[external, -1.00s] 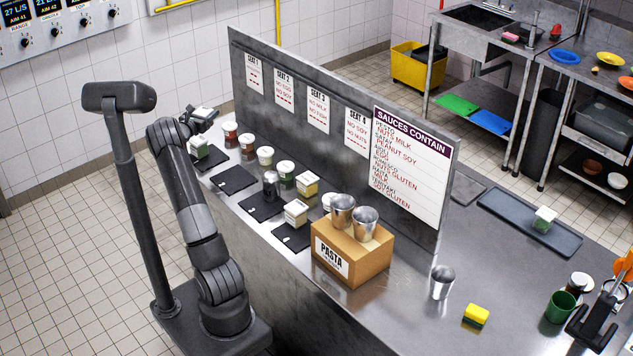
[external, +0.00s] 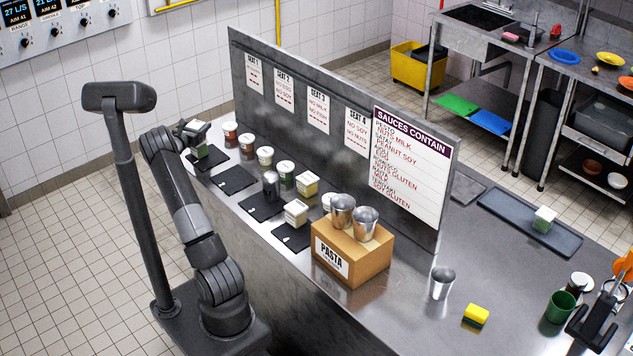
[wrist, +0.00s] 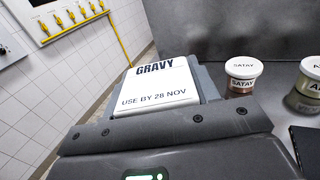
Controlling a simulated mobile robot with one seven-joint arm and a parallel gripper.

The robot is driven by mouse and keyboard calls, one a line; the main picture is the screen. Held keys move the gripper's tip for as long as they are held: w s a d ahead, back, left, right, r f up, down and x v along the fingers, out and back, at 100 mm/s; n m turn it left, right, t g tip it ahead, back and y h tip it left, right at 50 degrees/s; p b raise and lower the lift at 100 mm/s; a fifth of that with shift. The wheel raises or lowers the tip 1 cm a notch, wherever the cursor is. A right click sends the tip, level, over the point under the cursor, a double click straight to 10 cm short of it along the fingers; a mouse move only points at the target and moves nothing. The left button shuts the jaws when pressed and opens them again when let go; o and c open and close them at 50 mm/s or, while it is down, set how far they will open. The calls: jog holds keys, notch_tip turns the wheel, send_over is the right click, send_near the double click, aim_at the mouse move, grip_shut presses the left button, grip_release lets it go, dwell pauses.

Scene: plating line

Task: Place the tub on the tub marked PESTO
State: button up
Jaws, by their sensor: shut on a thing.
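My gripper (external: 193,128) is shut on a square tub, seen in the wrist view with a white lid (wrist: 157,88) reading GRAVY, USE BY 28 NOV. In the external view the gripper mostly hides this held tub. It is low over the leftmost black mat (external: 212,163), where a square tub with green contents (external: 200,151) stands directly below. I cannot tell whether the two tubs touch. No PESTO label is readable on any tub; PESTO reads only on the sauces board (external: 410,165).
A round SATAY tub (wrist: 243,80) stands right of my gripper, in a row of round tubs along the upright panel (external: 300,120). Farther along are more black mats (external: 235,180), square tubs (external: 296,212) and a PASTA box (external: 350,250).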

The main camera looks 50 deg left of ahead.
jog(key=o, duration=1.1)
jog(key=shift+f, duration=0.1)
jog(key=v, duration=1.2)
